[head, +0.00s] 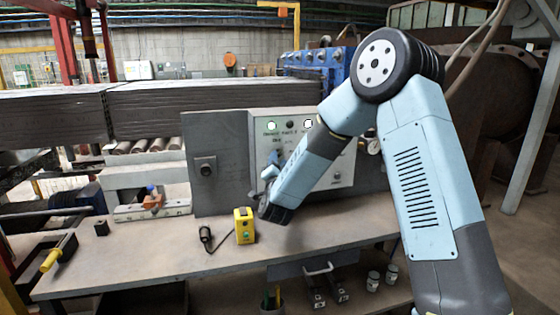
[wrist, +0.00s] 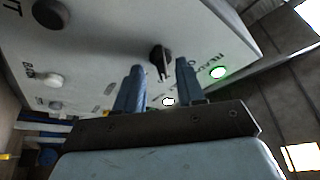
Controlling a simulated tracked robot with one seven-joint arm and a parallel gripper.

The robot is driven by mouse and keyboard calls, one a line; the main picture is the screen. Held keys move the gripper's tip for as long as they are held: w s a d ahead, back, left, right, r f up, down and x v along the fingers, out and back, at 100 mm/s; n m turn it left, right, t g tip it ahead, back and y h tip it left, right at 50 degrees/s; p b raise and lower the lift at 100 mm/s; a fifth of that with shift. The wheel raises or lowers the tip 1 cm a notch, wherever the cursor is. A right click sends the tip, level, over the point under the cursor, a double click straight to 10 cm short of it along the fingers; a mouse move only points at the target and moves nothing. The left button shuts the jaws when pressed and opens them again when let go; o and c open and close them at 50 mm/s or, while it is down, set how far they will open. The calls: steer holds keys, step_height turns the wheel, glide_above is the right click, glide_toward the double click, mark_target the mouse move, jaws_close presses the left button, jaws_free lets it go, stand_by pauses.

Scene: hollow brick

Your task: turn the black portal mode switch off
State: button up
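The black rotary switch (wrist: 160,58) is on the pale control panel (wrist: 105,50) in the wrist view, its handle standing out from the face. My gripper (wrist: 160,76) is open, with one blue finger on each side of the switch in the picture. A gap shows between the fingers and the switch; I cannot tell whether either touches it. In the head view my gripper (head: 270,172) is in front of the left part of the panel (head: 320,170), and my arm hides part of the panel's face. The switch's label is unreadable.
A green-lit lamp (wrist: 218,72) and a small white lamp (wrist: 168,101) are beside the fingers. A black knob (wrist: 51,13) and a white button (wrist: 53,80) are further left. A yellow box (head: 244,226) stands on the bench (head: 150,258) below my gripper.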

steer(key=shift+x, duration=0.8)
jaws_close()
